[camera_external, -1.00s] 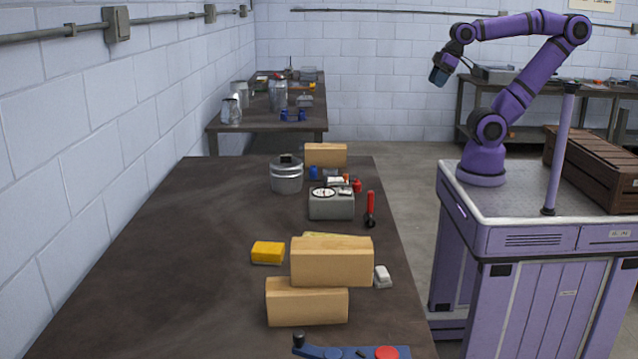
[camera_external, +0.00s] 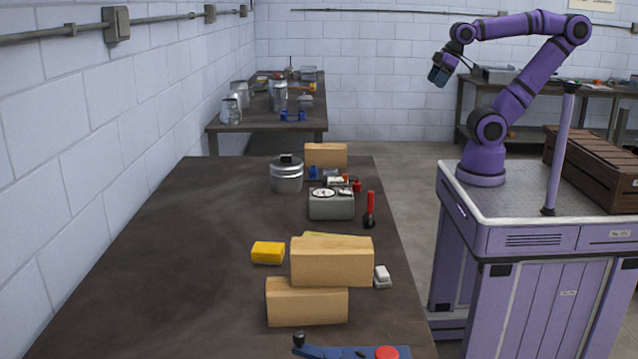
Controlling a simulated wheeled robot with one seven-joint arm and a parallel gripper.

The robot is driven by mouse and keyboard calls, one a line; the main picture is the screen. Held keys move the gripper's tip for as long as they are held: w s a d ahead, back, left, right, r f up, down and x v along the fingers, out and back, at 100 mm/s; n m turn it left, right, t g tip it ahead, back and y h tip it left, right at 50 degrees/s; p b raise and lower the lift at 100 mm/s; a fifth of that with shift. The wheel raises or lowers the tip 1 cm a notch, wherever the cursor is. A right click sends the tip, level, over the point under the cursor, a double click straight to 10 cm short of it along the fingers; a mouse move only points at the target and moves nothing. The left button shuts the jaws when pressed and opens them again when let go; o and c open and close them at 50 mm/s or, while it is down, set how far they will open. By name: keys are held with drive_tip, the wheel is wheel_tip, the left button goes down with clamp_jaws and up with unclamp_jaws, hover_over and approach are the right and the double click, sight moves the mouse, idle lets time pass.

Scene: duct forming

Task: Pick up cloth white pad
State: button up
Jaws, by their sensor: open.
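A small white block-like item (camera_external: 382,276) lies on the near table, just right of the stacked tan blocks. It may be the white pad, but its cloth cannot be made out at this size. Another whitish item (camera_external: 336,181) lies farther back, behind the grey meter box, partly hidden in a cluster of small parts. My gripper (camera_external: 439,76) hangs in the air at the upper right, pointing down, well away from the near table and both white items. It is open, with nothing visible in it.
The near table (camera_external: 170,260) holds tan blocks (camera_external: 332,262), a yellow block (camera_external: 268,253), a lidded metal pot (camera_external: 286,175), a grey meter box (camera_external: 331,204), a red-handled tool (camera_external: 370,208) and a blue tool (camera_external: 335,352). Its left side is clear.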

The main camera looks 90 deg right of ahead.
drive_tip(key=shift+w, duration=0.1)
drive_tip(key=w+a+f+g+y, duration=0.1)
drive_tip(key=w+a, duration=0.6)
drive_tip(key=w, duration=0.3)
drive_tip(key=w+a+f+g, duration=0.1)
drive_tip(key=w+a+f, duration=0.1)
drive_tip(key=w+a, duration=0.65)
drive_tip(key=n+g+h, duration=0.1)
drive_tip(key=n+g, duration=0.1)
drive_tip(key=g, duration=0.1)
hover_over(382, 271)
drive_tip(key=f, duration=3.1)
drive_tip(key=shift+d+f, duration=0.1)
drive_tip(key=shift+d, duration=0.2)
drive_tip(key=f, duration=1)
drive_tip(key=shift+a, duration=0.2)
drive_tip(key=c, duration=1)
